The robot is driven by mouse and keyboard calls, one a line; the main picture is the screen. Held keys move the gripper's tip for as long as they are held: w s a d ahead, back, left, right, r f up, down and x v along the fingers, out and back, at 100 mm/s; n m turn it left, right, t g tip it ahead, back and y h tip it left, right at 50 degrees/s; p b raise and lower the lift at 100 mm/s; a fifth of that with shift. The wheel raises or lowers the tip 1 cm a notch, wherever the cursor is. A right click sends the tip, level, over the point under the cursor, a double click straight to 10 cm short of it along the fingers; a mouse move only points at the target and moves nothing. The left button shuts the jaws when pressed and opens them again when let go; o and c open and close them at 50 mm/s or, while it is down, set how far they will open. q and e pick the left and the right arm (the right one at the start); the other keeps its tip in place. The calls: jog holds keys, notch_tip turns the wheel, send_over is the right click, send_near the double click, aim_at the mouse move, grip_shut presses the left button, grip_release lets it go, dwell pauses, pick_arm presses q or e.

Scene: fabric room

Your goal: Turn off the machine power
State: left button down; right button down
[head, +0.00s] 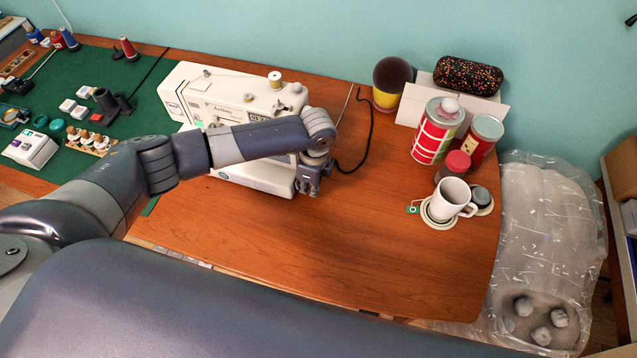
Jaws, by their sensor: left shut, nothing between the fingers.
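The machine is a white sewing machine (222,95) on the wooden table, at the upper middle of the head view. My left arm comes in from the left and crosses in front of it, hiding much of its front and lower body. My left gripper (308,188) points down at the machine's right end, close beside its base. Its fingers are small here, and they look shut with nothing in them. I cannot tell if it touches the machine. The power switch cannot be made out. My right gripper is not in view.
A black cord (362,150) lies right of the machine. Tins, including a red-and-white one (432,135), and a white mug (450,199) stand on the table's right side. A green mat (80,80) with spools lies left. The wooden table (400,265) is clear in front.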

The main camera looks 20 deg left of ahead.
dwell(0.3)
pick_arm(q)
jog(key=shift+a+f+y+p, duration=0.1)
jog(key=shift+a+y+p, duration=0.05)
jog(key=shift+y+p, duration=0.3)
jog(key=shift+a+f, duration=0.15)
jog(key=shift+r+p, duration=0.8)
jog(key=shift+r, duration=0.05)
